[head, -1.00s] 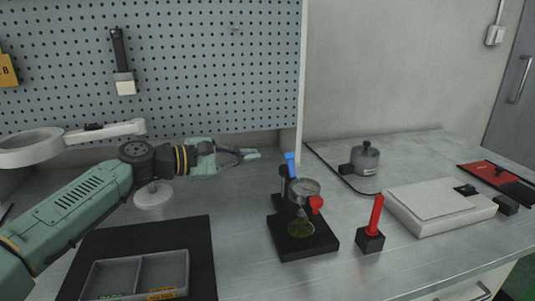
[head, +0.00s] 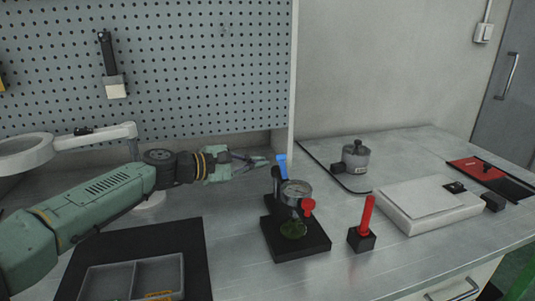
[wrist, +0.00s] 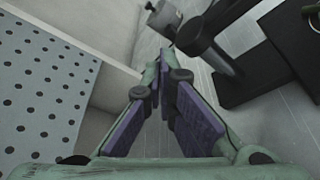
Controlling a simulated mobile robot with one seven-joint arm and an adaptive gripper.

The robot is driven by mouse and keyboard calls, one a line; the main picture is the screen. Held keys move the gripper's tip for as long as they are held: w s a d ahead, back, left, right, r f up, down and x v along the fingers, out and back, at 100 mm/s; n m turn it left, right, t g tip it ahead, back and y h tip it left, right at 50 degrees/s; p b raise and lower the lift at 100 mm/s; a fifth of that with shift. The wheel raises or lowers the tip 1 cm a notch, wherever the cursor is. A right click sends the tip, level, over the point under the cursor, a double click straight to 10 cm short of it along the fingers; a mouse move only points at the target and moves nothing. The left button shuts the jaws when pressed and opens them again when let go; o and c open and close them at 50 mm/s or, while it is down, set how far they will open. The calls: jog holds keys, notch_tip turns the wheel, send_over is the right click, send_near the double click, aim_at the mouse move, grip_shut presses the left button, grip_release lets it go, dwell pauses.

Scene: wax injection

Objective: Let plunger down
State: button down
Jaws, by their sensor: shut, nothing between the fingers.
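The dial gauge (head: 296,192) stands on a black base (head: 312,245) in the middle of the bench. A blue lever (head: 281,164) sticks up at its back left, and a red knob (head: 307,206) is at its right.
A red-handled tool in a black block (head: 361,240), a white box (head: 425,207) and a grey pot (head: 356,158) stand right of the gauge. A dark mat with a grey divided tray (head: 132,278) lies front left. A pegboard (head: 200,70) rises behind my arm.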

aim_at(283, 166)
jog(key=shift+s+d+r+p, duration=0.4)
jog(key=shift+d+r+p, duration=0.1)
jog(key=shift+d, duration=0.25)
jog(key=shift+s+d+r+p, duration=0.35)
jog(key=shift+d+r+p, duration=0.15)
jog(key=shift+d, duration=0.25)
